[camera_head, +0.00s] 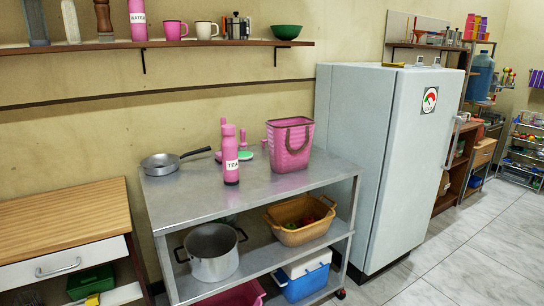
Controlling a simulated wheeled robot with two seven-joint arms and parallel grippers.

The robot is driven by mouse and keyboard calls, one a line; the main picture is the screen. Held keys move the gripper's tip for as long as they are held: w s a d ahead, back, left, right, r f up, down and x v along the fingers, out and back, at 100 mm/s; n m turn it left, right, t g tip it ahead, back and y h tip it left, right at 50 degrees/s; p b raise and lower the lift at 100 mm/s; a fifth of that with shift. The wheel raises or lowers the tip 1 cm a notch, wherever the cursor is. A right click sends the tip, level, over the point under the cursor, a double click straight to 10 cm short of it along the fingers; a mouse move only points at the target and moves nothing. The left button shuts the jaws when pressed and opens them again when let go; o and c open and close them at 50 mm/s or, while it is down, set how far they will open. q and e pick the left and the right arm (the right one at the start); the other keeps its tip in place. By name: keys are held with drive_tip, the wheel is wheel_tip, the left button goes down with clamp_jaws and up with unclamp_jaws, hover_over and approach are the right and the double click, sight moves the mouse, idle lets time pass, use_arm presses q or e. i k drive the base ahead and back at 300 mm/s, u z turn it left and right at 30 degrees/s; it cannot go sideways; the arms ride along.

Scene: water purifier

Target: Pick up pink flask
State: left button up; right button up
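A pink flask (230,155) with a white "TEA" label stands upright on the metal table (190,207). Another pink bottle (138,20), labelled "WATER" and partly cut off at the top, stands on the wall shelf. Other pink items behind the flask on the table are partly hidden by it. Neither of my grippers is in view.
A frying pan (162,164) lies left of the flask, and a pink basket (289,145) stands close on its right. The table's front area is clear. A white fridge (375,150) stands to the right, and a wooden cabinet (65,225) to the left.

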sight(229, 144)
drive_tip(key=z, duration=0.4)
drive_tip(key=i, duration=0.95)
drive_tip(key=u, duration=0.1)
